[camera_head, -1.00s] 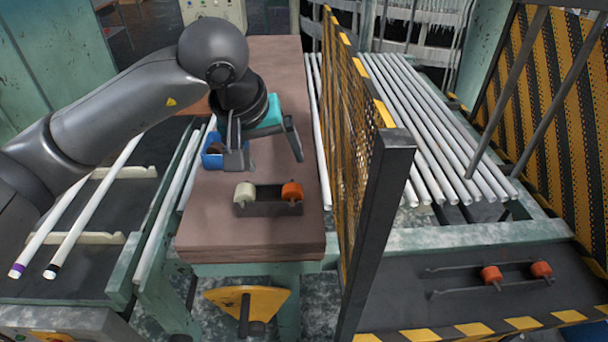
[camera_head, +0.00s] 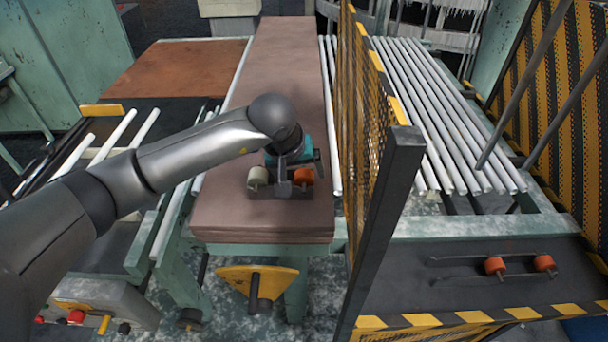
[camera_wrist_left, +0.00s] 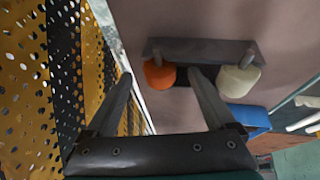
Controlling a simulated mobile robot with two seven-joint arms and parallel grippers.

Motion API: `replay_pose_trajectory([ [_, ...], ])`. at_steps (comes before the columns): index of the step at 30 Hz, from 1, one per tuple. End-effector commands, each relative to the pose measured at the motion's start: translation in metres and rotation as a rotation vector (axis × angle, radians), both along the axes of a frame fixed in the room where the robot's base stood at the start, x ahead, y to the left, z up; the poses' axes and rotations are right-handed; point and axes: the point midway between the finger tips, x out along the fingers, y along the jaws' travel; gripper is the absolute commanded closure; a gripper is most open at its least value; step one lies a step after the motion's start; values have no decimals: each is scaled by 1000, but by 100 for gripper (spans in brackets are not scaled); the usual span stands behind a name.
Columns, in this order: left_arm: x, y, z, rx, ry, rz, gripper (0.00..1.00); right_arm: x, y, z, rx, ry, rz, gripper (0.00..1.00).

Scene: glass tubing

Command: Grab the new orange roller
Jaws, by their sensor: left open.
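The new orange roller (camera_head: 304,177) sits at the right end of a small dark holder (camera_head: 272,194) on the brown bench top. A cream roller (camera_head: 258,176) sits at the holder's left end. My left gripper (camera_head: 301,174) is over the holder, pointing down at the orange roller. In the left wrist view, the open fingers of the left gripper (camera_wrist_left: 160,76) reach to either side of the orange roller (camera_wrist_left: 159,74); I cannot tell whether they touch it. The cream roller (camera_wrist_left: 239,80) is outside the fingers. My right gripper is not in view.
A yellow and black mesh guard (camera_head: 366,120) stands upright right of the bench. Two other orange rollers (camera_head: 493,265) (camera_head: 544,263) are on the dark machine plate beyond it. A blue bin (camera_wrist_left: 252,119) is near the holder. White tubes (camera_head: 440,115) lie at the right.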

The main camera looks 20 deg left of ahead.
Motion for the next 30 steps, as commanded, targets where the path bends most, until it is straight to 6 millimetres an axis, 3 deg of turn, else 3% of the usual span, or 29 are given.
replay_pose_trajectory([
  [6,8,-2,-17,-1,0,0,11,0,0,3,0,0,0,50],
  [14,9,-2,-19,0,-1,-1,11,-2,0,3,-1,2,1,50],
  [30,9,-2,-19,-1,-1,0,72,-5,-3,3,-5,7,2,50],
])
